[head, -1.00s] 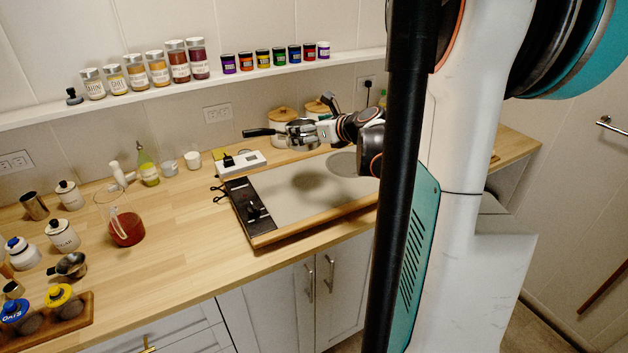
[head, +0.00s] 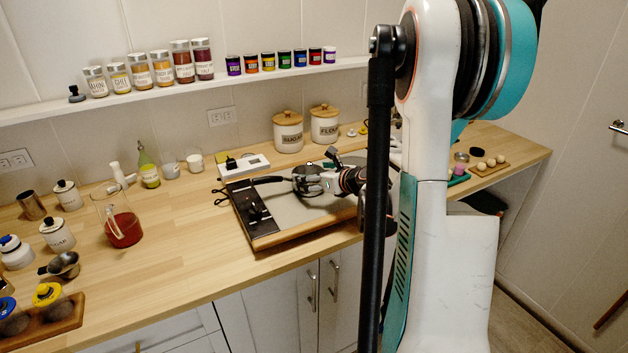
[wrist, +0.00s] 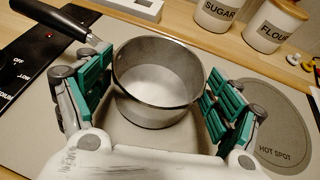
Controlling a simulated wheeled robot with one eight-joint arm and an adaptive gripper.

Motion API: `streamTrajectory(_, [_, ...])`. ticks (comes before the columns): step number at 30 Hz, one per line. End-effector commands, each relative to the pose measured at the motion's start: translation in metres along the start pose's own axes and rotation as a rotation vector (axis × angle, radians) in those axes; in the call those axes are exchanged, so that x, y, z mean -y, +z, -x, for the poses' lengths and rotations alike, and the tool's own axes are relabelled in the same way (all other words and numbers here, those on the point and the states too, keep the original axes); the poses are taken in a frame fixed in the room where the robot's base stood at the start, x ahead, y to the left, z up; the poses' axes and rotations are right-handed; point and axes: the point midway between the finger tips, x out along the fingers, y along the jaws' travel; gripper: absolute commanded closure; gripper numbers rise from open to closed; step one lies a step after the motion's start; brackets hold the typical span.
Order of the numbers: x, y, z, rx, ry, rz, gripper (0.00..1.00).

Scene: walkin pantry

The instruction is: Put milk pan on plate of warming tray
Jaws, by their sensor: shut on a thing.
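The milk pan (wrist: 158,85) is a steel pan with a black handle (wrist: 52,18). In the wrist view it sits between the green finger pads of my gripper (wrist: 150,95), which is shut on it. In the head view the pan (head: 305,181) is low over the pale plate of the warming tray (head: 291,214), its handle pointing left. The pan looks upright; I cannot tell whether its base touches the plate. The tray has a dark control strip (head: 250,208) on its left and a grey "hot spot" circle (wrist: 270,122) right of the pan.
Sugar (head: 288,133) and flour (head: 324,125) canisters stand behind the tray. A white box (head: 243,166) is at its back left. A jug of red liquid (head: 121,226) stands farther left. Open counter lies between jug and tray.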

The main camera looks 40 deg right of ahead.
Motion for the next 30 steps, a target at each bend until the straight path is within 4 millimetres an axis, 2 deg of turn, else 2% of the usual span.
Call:
streamTrajectory(10, [-0.0001, -0.0033, -0.0013, 0.001, 0.0, -0.001, 0.51])
streamTrajectory(11, [-0.0001, -0.0038, -0.0014, 0.0, 0.0, 0.0, 0.13])
streamTrajectory(12, [-0.0002, -0.003, -0.0011, 0.0, 0.0, 0.0, 0.04])
streamTrajectory(13, [-0.0002, -0.0029, -0.001, 0.0, 0.0, 0.0, 0.0])
streamTrajectory(27, [-0.0001, -0.0007, -0.0002, 0.0, 0.0, 0.0, 0.0])
streamTrajectory(30, [0.0007, 0.0009, 0.0075, 0.0, -0.002, -0.001, 0.0])
